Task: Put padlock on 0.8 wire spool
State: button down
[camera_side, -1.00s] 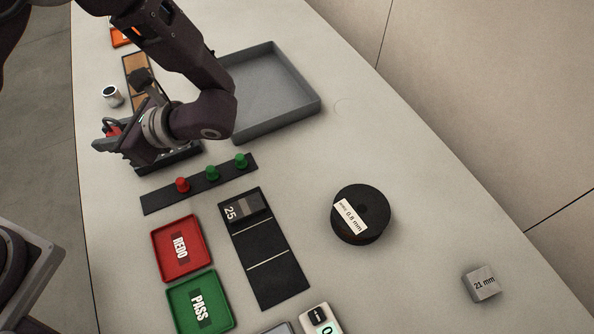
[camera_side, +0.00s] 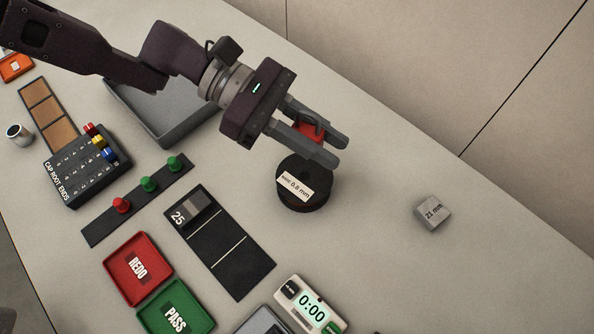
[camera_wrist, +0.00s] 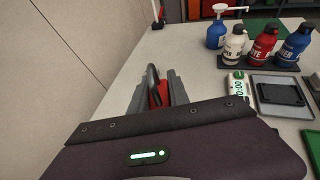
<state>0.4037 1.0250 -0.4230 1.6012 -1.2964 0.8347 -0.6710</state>
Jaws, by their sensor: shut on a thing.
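The red padlock (camera_side: 309,130) with a dark shackle is held between the two fingers of my gripper (camera_side: 316,142) in the side view. The wire spool (camera_side: 304,195) is a black round spool with a white "0.8 mm" label, lying flat on the table. My gripper and the padlock are above and over the spool's far edge in the side view; the exact height gap cannot be told. In the wrist view, the padlock (camera_wrist: 160,93) shows between the fingers, partly hidden by my gripper's body. The spool is hidden there.
A grey block marked "21 mm" (camera_side: 432,212) sits to the right. A black strip (camera_side: 219,243), a timer (camera_side: 311,306) and red (camera_side: 137,268) and green (camera_side: 176,308) trays lie in front. A grey tray (camera_side: 166,130) is behind. Bottles (camera_wrist: 264,45) show in the wrist view.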

aim_at(319, 181)
jog(key=f, duration=0.9)
jog(key=shift+w+d+f, duration=0.15)
jog(key=shift+w+f, duration=0.15)
jog(key=shift+f, duration=0.1)
jog(key=c, duration=1.3)
grip_release()
jog(key=shift+f, duration=0.1)
jog(key=shift+o, duration=0.2)
